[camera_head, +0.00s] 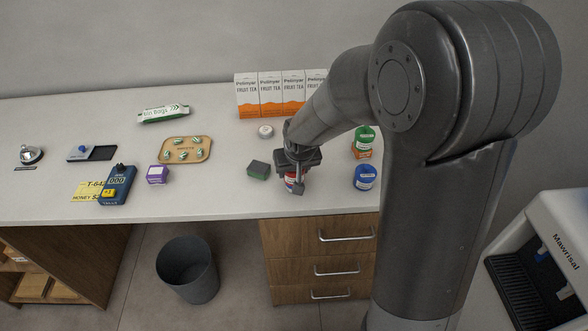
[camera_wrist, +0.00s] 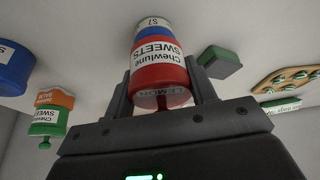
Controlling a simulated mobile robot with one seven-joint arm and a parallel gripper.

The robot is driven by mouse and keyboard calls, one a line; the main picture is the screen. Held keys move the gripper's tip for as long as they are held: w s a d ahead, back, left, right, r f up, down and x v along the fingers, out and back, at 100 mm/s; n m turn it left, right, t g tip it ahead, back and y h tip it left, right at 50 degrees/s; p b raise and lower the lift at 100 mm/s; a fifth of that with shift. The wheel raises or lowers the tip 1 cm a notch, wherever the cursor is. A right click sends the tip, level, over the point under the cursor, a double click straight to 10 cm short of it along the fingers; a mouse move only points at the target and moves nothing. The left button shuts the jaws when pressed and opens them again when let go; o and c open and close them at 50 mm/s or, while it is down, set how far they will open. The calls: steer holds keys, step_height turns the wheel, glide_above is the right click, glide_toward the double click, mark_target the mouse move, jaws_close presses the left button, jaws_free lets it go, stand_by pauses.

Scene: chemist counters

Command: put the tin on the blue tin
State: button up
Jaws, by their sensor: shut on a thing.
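My gripper (camera_head: 294,172) is over the front part of the counter, shut on a red tin (camera_head: 290,183) that is mostly hidden under it. In the wrist view the red tin (camera_wrist: 160,72) stands between the two fingers, with a red knob and a white label reading "Chewlune SWEETS". A blue band and a white part show beyond the label; I cannot tell whether they belong to this tin. The blue tin (camera_head: 366,178) stands upright to the right, near the front edge, apart from my gripper. It also shows at the left of the wrist view (camera_wrist: 12,68).
A green tin (camera_head: 364,135) stands on an orange thing behind the blue tin. A dark green block (camera_head: 258,170) is just left of my gripper. A white round item (camera_head: 265,131) and tea boxes (camera_head: 281,95) are behind. Bare counter lies between gripper and blue tin.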

steer(key=shift+f, duration=0.15)
steer(key=o, duration=1)
steer(key=shift+f, duration=0.1)
steer(key=v, duration=1.2)
steer(key=shift+d+r, duration=0.15)
steer(key=shift+r, duration=0.05)
steer(key=shift+s+d+r+m+t+h, duration=0.3)
steer(key=shift+s+d+r, duration=1.2)
steer(key=shift+s, duration=1.8)
steer(key=shift+s+d+r+m+t+y, duration=0.1)
steer(key=shift+s+d+r+m, duration=0.65)
steer(key=shift+s+d, duration=1.8)
steer(key=shift+s+d+r+m+t+h, duration=0.15)
steer(key=shift+s+d+r, duration=1.15)
steer(key=shift+s, duration=2.7)
steer(key=shift+a+r, duration=0.3)
steer(key=shift+a, duration=0.05)
